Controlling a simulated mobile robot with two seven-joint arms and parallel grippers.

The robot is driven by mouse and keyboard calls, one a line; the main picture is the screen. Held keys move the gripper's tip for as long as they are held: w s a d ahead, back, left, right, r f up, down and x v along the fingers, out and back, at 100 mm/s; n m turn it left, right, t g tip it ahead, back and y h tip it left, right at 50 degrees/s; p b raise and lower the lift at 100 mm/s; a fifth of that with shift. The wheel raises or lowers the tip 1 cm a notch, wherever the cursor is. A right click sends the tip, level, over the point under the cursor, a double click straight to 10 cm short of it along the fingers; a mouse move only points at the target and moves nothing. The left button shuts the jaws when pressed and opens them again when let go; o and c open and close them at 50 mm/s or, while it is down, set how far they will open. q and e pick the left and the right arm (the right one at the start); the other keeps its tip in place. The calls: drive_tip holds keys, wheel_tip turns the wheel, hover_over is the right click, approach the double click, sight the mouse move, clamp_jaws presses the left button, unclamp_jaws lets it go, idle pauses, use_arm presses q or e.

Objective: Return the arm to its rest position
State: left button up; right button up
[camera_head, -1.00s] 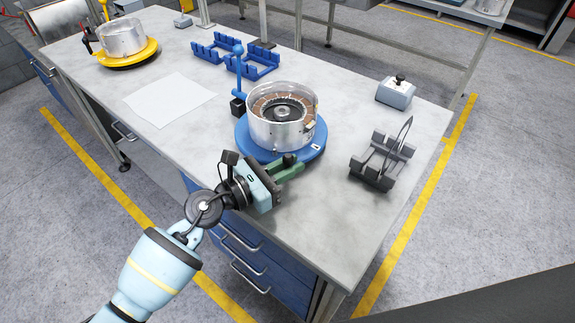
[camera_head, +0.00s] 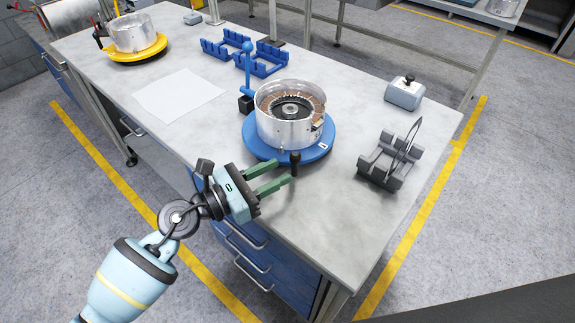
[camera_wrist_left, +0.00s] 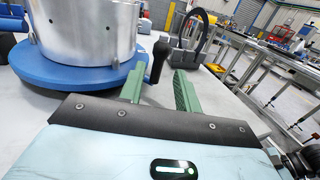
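My left gripper (camera_head: 280,179) is open, with its two green fingers apart and nothing held between them. It is over the front edge of the table, in front of the blue round base (camera_head: 322,149). In the left wrist view the open fingers (camera_wrist_left: 158,82) point toward a small black handle (camera_wrist_left: 159,60) at the base's side; the handle also shows in the head view (camera_head: 295,163). The fingers look apart from the handle. A silver cylinder housing (camera_head: 285,132) with copper-coloured parts inside stands on the blue base. My right gripper is not in view.
A grey holder with a hoop (camera_head: 380,166) and a grey box with a black knob (camera_head: 404,94) stand to the right. A blue lever (camera_head: 248,68), blue racks (camera_head: 262,62), white sheet (camera_head: 178,95) and yellow base (camera_head: 137,56) are farther back. The table's front is clear.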

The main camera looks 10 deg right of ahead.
use_arm(q)
drive_tip(key=shift+v, duration=0.85)
